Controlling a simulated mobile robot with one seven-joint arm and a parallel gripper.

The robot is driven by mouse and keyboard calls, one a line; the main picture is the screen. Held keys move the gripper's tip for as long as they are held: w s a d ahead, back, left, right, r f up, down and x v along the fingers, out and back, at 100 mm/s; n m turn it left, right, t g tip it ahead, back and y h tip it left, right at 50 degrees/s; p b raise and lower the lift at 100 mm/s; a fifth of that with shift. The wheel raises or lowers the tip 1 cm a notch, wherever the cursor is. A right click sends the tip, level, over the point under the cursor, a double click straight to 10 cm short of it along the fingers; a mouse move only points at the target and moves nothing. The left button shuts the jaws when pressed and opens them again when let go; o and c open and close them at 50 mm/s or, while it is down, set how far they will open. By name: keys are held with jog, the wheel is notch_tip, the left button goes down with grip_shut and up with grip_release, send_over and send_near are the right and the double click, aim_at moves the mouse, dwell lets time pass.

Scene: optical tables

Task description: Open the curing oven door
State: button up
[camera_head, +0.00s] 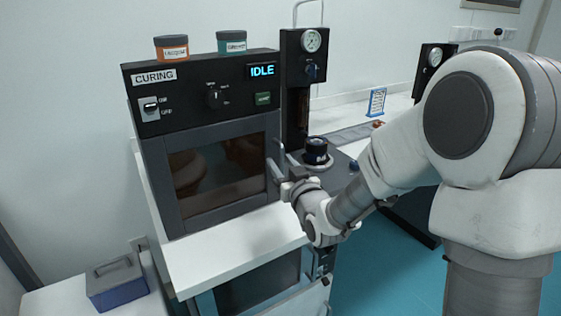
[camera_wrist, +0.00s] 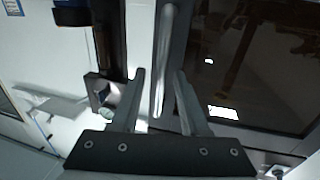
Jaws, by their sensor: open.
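The curing oven (camera_head: 205,135) is a dark box with a "CURING" label and a display reading "IDLE". Its door (camera_head: 222,172) is shut, with a dark window that also fills the right of the wrist view (camera_wrist: 262,65). The upright metal door handle (camera_head: 275,158) is at the door's right edge. My gripper (camera_head: 284,184) is open near the handle's lower end. In the wrist view the handle (camera_wrist: 164,50) runs between the two fingers of my gripper (camera_wrist: 159,74). I cannot tell whether either finger touches it.
An orange jar (camera_head: 172,47) and a teal jar (camera_head: 231,42) stand on the oven. A white counter (camera_head: 235,248) juts out below the door. A gauge column (camera_head: 303,80) and a black-topped item (camera_head: 316,150) stand close on the right. A blue box (camera_head: 117,283) sits lower left.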

grip_shut()
dwell(1.4)
